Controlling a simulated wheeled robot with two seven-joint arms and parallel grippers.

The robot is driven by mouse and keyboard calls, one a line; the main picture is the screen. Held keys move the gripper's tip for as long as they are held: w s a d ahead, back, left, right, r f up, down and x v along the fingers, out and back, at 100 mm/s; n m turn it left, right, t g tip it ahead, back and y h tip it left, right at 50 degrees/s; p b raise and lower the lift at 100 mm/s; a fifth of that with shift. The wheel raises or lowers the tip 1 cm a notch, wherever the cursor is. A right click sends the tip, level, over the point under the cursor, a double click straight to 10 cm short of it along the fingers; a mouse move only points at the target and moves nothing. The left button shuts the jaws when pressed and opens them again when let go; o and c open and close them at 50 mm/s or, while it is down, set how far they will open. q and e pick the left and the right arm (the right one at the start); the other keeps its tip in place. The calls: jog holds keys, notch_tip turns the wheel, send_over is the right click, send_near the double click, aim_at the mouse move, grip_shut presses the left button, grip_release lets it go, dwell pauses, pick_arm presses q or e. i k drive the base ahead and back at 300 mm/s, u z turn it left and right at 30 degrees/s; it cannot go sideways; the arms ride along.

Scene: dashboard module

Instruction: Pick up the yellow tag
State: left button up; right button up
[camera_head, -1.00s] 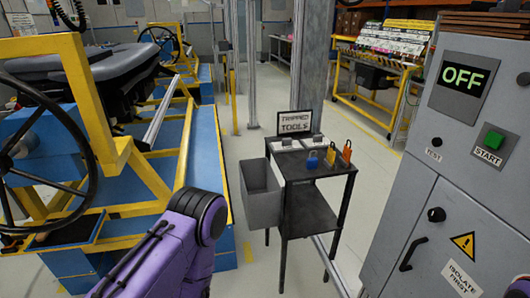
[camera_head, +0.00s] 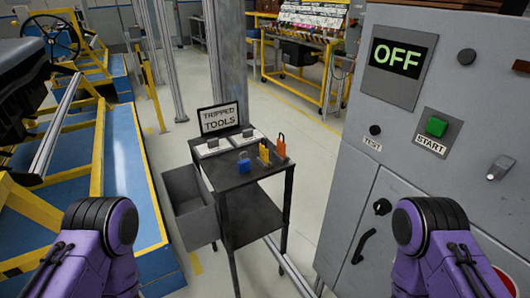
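A small yellow tag (camera_head: 264,155) stands on the top of a dark cart (camera_head: 262,172), near its right side. An orange tag (camera_head: 281,146) stands just to its right and a blue padlock (camera_head: 243,162) to its left. Purple links of both my arms show at the bottom left and bottom right, well short of the cart. Neither gripper is in view.
A "TRIPPED TOOLS" sign (camera_head: 219,117) stands at the cart's back. A grey bin (camera_head: 188,205) hangs on its left. A grey cabinet (camera_head: 410,180) reading OFF stands close on the right. A blue and yellow platform (camera_head: 125,165) is on the left.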

aim_at(264, 151)
jog(key=u, duration=1.25)
jog(key=i, duration=0.4)
jog(key=z, duration=2)
